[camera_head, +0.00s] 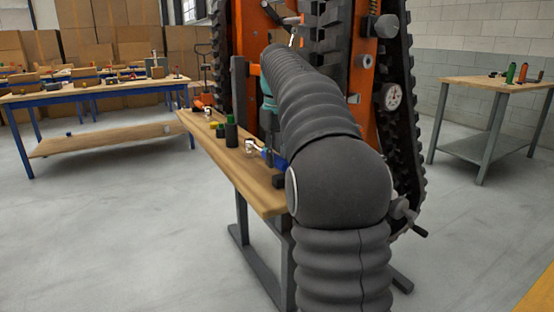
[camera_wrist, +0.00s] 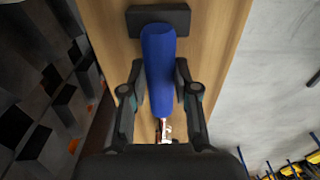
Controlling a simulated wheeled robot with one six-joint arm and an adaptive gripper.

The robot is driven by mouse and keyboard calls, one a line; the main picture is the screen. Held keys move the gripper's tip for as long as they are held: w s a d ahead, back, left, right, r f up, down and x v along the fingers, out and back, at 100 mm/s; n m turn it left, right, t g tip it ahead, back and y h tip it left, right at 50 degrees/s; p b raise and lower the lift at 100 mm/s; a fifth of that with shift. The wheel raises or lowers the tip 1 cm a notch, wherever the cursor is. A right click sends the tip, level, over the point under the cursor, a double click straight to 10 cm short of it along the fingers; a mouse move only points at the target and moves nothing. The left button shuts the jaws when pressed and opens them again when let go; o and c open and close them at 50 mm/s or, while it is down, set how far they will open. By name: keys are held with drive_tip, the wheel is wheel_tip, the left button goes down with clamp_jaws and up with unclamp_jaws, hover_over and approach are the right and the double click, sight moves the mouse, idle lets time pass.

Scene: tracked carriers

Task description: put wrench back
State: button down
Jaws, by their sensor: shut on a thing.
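The wrench (camera_wrist: 158,75) shows in the wrist view as a thick blue handle with a small metal and red part (camera_wrist: 164,130) at the lower end. My gripper (camera_wrist: 158,82) has its two dark fingers on either side of the handle and is shut on it. The handle's upper end overlaps a black block (camera_wrist: 140,20) on the wooden bench (camera_wrist: 228,30); I cannot tell if they touch. In the head view the blue handle (camera_head: 267,157) shows low over the bench (camera_head: 264,200), left of my arm.
A dark green bottle (camera_head: 231,132) and small items stand farther along the bench. The orange tracked carrier (camera_head: 363,75) rises close behind my arm. A workbench (camera_head: 85,92) stands far left, another table (camera_head: 500,84) right. The floor between is clear.

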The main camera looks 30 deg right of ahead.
drive_tip(key=shift+f, duration=0.1)
drive_tip(key=c, duration=0.9)
unclamp_jaws()
drive_tip(key=shift+o, duration=0.2)
